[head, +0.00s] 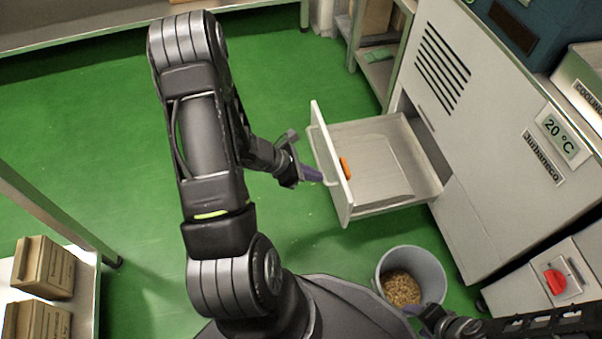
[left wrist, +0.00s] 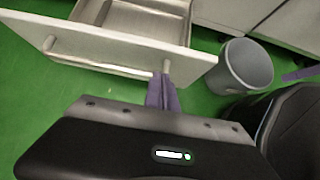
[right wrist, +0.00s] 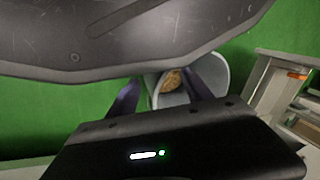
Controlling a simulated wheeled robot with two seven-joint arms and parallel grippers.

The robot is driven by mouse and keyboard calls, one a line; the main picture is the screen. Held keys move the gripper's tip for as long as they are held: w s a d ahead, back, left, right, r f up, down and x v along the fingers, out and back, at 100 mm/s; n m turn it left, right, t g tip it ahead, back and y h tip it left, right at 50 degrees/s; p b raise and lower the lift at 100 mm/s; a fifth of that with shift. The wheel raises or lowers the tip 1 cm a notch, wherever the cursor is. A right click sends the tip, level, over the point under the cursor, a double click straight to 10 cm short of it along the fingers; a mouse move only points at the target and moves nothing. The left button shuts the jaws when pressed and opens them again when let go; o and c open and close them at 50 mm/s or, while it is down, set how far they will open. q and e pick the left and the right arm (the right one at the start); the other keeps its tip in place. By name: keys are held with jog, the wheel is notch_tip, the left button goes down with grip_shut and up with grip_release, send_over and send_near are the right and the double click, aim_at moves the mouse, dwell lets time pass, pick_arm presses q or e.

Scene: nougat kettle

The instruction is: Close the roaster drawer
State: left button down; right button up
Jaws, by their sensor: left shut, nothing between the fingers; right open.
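The roaster drawer (head: 375,160) is pulled out of the grey roaster cabinet (head: 480,130). Its pale front panel (head: 323,150) faces my left arm, and the drawer also shows in the left wrist view (left wrist: 140,22). A bar handle (left wrist: 105,66) runs along the front panel. My left gripper (head: 318,175) is shut and empty, its purple fingertips (left wrist: 163,82) right at one end of the handle; I cannot tell if they touch it. My right gripper (head: 412,311) is open and empty near the bucket; its spread purple fingers show in the right wrist view (right wrist: 165,90).
A grey bucket (head: 424,270) with brown pellets stands on the green floor below the drawer. A small orange item (head: 345,168) shows at the drawer front. A metal shelf (head: 372,68) stands behind the drawer. Cardboard boxes (head: 45,267) sit on a rack at left.

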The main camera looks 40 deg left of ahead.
aim_at(338, 175)
pick_arm(q)
jog(key=w+d, duration=0.2)
jog(key=w, duration=0.1)
jog(key=shift+w+d+b, duration=0.15)
jog(key=shift+w+b, duration=0.05)
jog(key=shift+b, duration=0.1)
pick_arm(e)
jog(key=shift+w+f, duration=0.15)
jog(key=shift+f, duration=0.5)
pick_arm(q)
jog(key=shift+w, duration=0.1)
